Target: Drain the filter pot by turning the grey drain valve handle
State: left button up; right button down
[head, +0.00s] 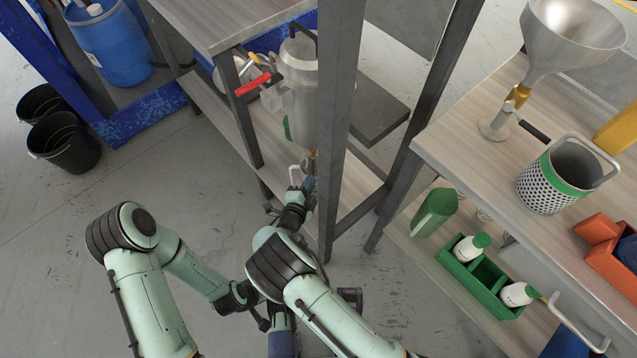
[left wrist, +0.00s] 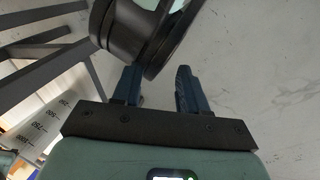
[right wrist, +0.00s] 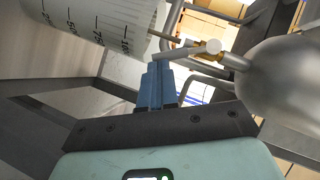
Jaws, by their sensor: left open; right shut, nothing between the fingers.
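The filter pot (head: 302,88) is a grey metal vessel on the bench's lower level, partly hidden by a dark post. Its rounded metal body (right wrist: 288,85) fills the right of the right wrist view. The pale grey drain valve handle (right wrist: 188,51) sticks out from a brass valve (right wrist: 238,62) below the pot; it also shows small in the head view (head: 294,174). My right gripper (right wrist: 155,72) is shut and empty, its fingertips close by the handle's free end; I cannot tell whether they touch. My left gripper (left wrist: 157,88) is open and empty, away from the pot.
A graduated translucent container (right wrist: 95,25) is close beside the right fingers. The dark post (head: 340,120) stands right of my right gripper. A red lever (head: 253,84) sits on the pot's side. The right bench holds a funnel (head: 572,40) and perforated basket (head: 548,180).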

pick_arm(q)
jog(key=w+a+f+t+b, duration=0.1)
jog(key=w+a+f+b, duration=0.1)
jog(key=w+f+b, duration=0.1)
jog(key=shift+w+f+y, duration=0.3)
jog(key=shift+w+f, duration=0.15)
jog(key=shift+w, duration=0.2)
pick_arm(e)
jog(key=shift+w+a+f+m+t, duration=0.35)
jog(key=shift+w+f+m+t, duration=0.15)
jog(key=shift+f+m, duration=0.1)
jog(key=shift+w+a+f+m+t, duration=0.35)
jog(key=shift+w+f+m+t, duration=0.15)
jog(key=shift+m, duration=0.1)
jog(key=shift+s, duration=0.1)
